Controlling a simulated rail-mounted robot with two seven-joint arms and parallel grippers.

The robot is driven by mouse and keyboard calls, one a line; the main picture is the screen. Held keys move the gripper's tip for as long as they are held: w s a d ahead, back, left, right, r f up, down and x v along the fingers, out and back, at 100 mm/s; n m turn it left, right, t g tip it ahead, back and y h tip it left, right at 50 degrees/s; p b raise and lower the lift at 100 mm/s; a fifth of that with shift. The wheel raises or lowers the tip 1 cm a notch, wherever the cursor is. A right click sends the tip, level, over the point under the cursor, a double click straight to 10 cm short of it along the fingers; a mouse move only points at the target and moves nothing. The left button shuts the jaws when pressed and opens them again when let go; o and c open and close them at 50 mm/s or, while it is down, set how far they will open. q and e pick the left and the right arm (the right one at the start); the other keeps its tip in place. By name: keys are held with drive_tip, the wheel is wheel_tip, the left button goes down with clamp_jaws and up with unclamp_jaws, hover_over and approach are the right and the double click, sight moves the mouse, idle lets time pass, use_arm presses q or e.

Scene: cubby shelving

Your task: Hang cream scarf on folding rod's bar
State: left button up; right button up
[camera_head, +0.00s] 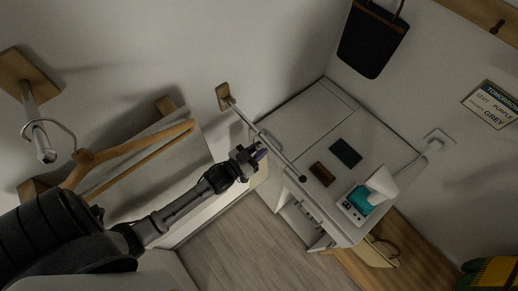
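A metal bar (268,142) runs from a small wooden wall mount (223,96) out to a dark end knob, over the white cabinet; it looks like the folding rod. The visible part of the bar is bare. My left gripper (252,158) is right beside the bar, on its lower-left side in the picture. Its fingers are small and dark, so I cannot tell whether they are open or shut, or whether they touch the bar. I cannot make out a cream scarf. My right gripper is not in view.
The white cabinet (290,120) holds a tissue box (358,203) and dark flat items (345,153). A black bag (371,40) hangs at the back. The wooden floor (235,245) is clear.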

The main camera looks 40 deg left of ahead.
use_arm(q)
drive_tip(key=o, duration=0.4)
drive_tip(key=s+a+b, duration=0.1)
drive_tip(key=s+b, duration=0.1)
drive_tip(key=s, duration=1.1)
drive_tip(key=shift+s+a, duration=0.35)
